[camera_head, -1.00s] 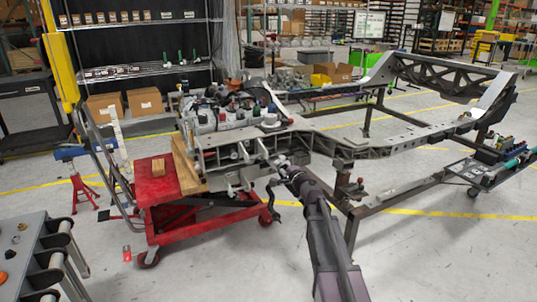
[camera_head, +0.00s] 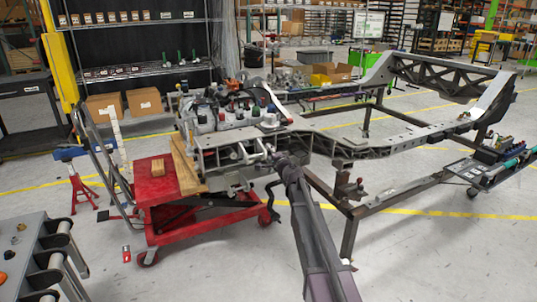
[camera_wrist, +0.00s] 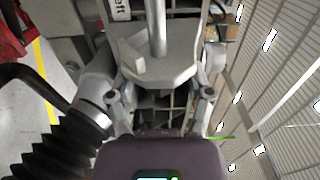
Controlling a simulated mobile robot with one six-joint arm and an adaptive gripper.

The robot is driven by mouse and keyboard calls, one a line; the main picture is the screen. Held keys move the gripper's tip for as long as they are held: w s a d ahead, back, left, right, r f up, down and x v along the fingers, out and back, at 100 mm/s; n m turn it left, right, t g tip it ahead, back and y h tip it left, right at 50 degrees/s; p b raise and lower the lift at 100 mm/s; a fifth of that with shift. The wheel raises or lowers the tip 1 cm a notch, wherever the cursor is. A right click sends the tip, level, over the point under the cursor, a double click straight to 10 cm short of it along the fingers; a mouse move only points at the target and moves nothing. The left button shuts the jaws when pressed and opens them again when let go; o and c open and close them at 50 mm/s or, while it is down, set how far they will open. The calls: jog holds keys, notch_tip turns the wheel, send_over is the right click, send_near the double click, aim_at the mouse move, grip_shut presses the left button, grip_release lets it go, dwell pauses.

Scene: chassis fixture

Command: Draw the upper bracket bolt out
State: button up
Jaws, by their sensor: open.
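The grey bracket (camera_head: 238,155) sits on the near end of the chassis frame, under the engine parts. In the wrist view, a pale grey metal plate (camera_wrist: 158,68) lies ahead of my gripper (camera_wrist: 160,98). A bright round metal shaft (camera_wrist: 157,28) stands out at the top middle; I cannot tell whether it is the upper bolt. My gripper is open, its two fingers apart on either side of the plate's lower part. In the head view, my gripper (camera_head: 272,157) is close against the bracket, too small to show contact. The bolt head is not clearly visible.
A red lift cart (camera_head: 160,185) with a wooden block (camera_head: 163,170) stands left of the bracket. The chassis frame (camera_head: 375,140) stretches right. A black ribbed hose (camera_wrist: 58,145) runs close at left in the wrist view. A grey rack (camera_head: 45,255) fills the near left corner.

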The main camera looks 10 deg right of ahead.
grip_shut()
